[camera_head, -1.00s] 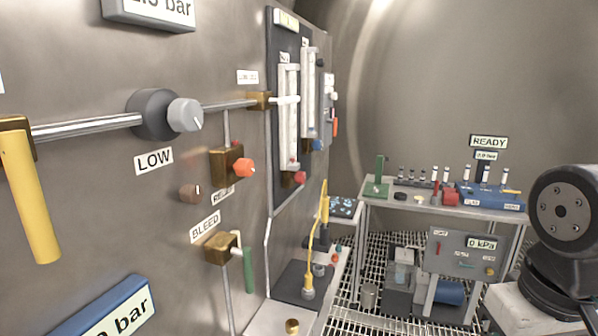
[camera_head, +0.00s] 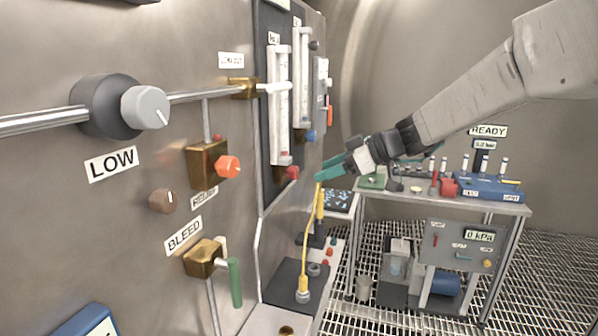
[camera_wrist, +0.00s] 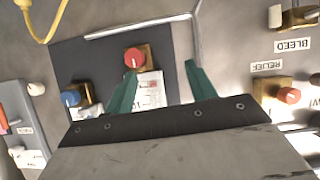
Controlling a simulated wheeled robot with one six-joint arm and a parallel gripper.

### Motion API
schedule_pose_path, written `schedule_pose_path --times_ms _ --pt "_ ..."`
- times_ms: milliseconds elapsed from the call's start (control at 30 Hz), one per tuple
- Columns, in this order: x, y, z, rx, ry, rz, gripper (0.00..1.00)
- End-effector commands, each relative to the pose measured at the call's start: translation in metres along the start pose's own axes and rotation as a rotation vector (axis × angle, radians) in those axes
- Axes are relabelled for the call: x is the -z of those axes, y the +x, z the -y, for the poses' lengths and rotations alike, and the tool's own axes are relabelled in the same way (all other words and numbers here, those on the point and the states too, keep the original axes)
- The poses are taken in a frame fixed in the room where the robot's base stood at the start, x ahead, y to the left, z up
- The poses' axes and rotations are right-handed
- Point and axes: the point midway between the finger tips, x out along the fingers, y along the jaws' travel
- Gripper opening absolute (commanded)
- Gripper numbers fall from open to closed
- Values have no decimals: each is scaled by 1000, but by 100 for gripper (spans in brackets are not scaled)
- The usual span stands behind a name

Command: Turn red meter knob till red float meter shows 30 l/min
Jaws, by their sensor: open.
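The red meter knob (camera_head: 292,172) sits at the foot of the red float meter (camera_head: 279,105), a clear upright tube on the dark wall panel. The float and scale are too small to read. In the wrist view, the red knob (camera_wrist: 134,57) is on a brass block, close to the tip of the left finger, rather than centred between the fingers. My gripper (camera_head: 322,167) has teal fingers and reaches in from the right, close to the knob and apart from it as far as I can tell. In the wrist view, my gripper (camera_wrist: 160,72) is open and empty.
The blue knob (camera_head: 311,135) of the second meter (camera_head: 304,80) is beside it; it also shows in the wrist view (camera_wrist: 70,98). An orange-red relief knob (camera_head: 228,166) and green bleed handle (camera_head: 235,282) are nearer. A yellow hose (camera_head: 311,235) rises below my gripper.

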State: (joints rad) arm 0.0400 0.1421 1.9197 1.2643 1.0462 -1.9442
Motion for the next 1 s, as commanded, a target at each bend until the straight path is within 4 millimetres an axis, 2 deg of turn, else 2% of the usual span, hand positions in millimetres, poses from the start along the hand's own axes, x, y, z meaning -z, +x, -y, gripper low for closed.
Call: schedule_pose_path --times_ms 33,100,200,367,700,833,1000 --pt "-1 8 -16 -17 -33 -29 56" --pt "0 15 -32 -42 -79 -61 56" --pt "1 21 -45 -64 -117 -87 56" --pt "3 38 -49 -69 -131 -95 56" --pt "8 88 -52 -70 -131 -93 56" --pt "9 97 -52 -70 -130 -94 56" --pt "9 98 -52 -70 -130 -94 56"
